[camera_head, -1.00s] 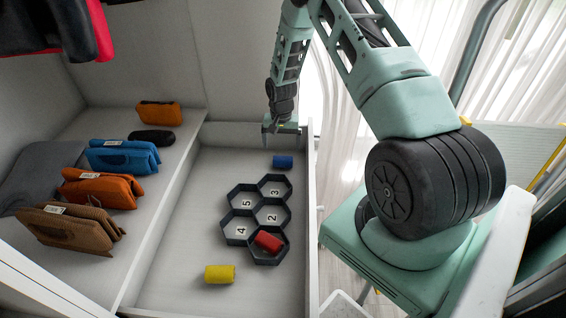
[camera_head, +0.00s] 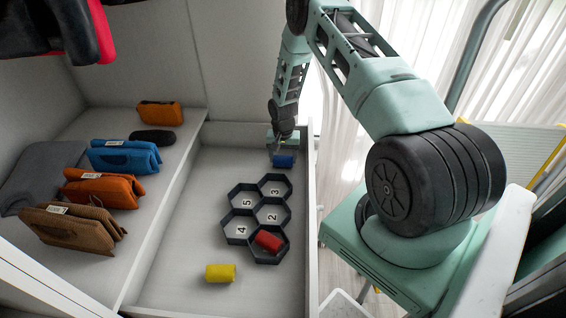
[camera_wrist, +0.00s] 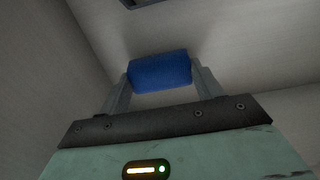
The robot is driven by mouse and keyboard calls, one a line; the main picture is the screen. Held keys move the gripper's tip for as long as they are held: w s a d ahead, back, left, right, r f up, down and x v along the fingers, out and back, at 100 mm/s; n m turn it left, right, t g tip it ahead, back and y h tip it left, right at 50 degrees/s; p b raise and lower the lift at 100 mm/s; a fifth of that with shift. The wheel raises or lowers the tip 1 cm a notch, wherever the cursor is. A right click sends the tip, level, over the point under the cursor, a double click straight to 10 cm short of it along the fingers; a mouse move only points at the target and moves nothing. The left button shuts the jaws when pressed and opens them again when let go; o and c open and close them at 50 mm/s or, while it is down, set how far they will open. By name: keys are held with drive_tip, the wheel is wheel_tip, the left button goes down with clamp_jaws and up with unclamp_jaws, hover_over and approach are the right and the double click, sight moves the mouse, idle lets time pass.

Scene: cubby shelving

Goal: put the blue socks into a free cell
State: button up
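The rolled blue socks (camera_head: 283,162) lie on the drawer floor near its back right corner. In the wrist view the blue socks (camera_wrist: 160,71) sit between the two fingers of my gripper (camera_wrist: 162,75). The fingers are spread, one at each end of the roll; I cannot tell if they touch it. In the head view my gripper (camera_head: 283,148) is low over the socks and partly hides them. The dark hexagonal organizer (camera_head: 256,210) stands in front. Its cells marked 5, 3, 2 and 4 are empty. Red rolled socks (camera_head: 268,240) lie in the nearest cell.
Yellow rolled socks (camera_head: 220,273) lie on the drawer floor in front of the organizer. The drawer's right wall (camera_head: 311,220) is close to my gripper. A shelf on the left holds folded brown (camera_head: 72,227), orange (camera_head: 103,188) and blue (camera_head: 124,156) items. Dark clothes hang at top left.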

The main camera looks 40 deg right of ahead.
drive_tip(key=shift+c, duration=1.3)
drive_tip(key=shift+r, duration=0.1)
